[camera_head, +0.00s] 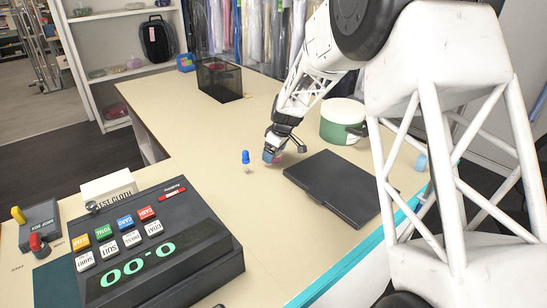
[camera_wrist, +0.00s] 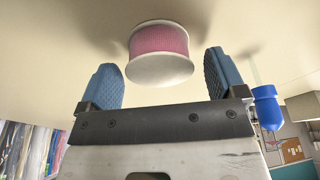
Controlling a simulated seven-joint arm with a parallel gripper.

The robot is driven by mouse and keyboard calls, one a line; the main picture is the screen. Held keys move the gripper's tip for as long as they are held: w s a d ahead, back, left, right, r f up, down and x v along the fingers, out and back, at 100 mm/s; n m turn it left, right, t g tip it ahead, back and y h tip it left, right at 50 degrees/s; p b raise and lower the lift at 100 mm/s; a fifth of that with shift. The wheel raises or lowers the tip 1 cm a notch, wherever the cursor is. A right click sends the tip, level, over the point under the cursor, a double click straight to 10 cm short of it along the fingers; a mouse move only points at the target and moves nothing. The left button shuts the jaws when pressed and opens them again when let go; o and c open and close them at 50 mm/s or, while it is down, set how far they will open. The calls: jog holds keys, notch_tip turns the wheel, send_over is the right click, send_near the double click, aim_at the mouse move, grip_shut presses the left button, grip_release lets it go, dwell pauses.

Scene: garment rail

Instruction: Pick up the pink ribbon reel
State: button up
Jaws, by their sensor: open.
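The pink ribbon reel (camera_wrist: 160,41), with pale round end flanges, stands on the counter in the wrist view. It is just beyond and between the two blue fingertips of my gripper (camera_wrist: 165,78), with clear space on both sides. In the head view my gripper (camera_head: 275,153) is low over the counter. Only a small pink part of the reel (camera_head: 278,158) shows there, mostly hidden behind the fingers. The jaws are open and hold nothing.
A blue pin-like object (camera_head: 246,157) stands close left of my gripper; it also shows in the wrist view (camera_wrist: 267,106). A dark flat case (camera_head: 335,186) lies to the right, a green pot (camera_head: 342,124) behind it.

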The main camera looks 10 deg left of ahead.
jog(key=shift+w+a+f, duration=0.1)
jog(key=shift+a+f, duration=0.05)
jog(key=shift+f, duration=0.5)
jog(key=shift+c, duration=0.3)
jog(key=c, duration=0.8)
